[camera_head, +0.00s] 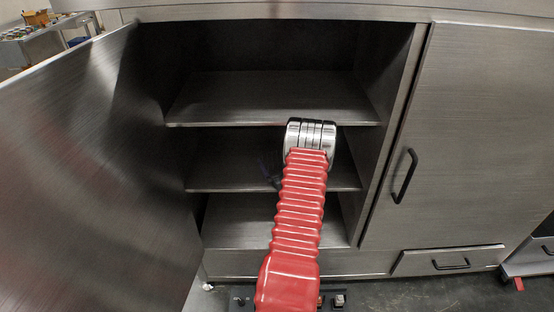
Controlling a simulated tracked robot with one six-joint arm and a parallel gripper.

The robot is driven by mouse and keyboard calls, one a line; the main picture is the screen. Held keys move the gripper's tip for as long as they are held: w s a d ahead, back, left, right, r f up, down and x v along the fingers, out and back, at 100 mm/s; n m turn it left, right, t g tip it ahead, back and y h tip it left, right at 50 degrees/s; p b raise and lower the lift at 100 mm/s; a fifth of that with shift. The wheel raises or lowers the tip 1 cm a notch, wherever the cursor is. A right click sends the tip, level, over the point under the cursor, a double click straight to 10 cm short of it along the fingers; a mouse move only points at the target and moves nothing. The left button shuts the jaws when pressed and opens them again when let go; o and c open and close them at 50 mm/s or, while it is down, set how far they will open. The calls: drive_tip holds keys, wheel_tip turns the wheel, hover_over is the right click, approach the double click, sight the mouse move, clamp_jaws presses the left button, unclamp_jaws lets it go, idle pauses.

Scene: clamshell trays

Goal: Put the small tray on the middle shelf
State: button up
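An open steel cabinet (400,130) stands in front of me with stacked shelf surfaces. The upper shelf (230,100), the middle shelf (222,177) and the cabinet floor (235,228) show. The upper shelf looks bare. My red arm reaches up in front of the opening, and its metal wrist joint overlaps the upper shelf's front edge. A dark, slim shape (268,172) shows left of the arm at the middle level; it may be part of my gripper, but its fingers are not clear. I see no small tray; the arm hides part of the middle shelf.
The left cabinet door (80,170) stands open towards me and fills the left side. The right door (470,140) is shut, with a black handle (405,176). A shut drawer (447,260) is below. A side table (50,45) with items stands at the far left.

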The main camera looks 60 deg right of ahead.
drive_tip(key=v, duration=1.2)
drive_tip(key=shift+r, duration=0.1)
idle(0.9)
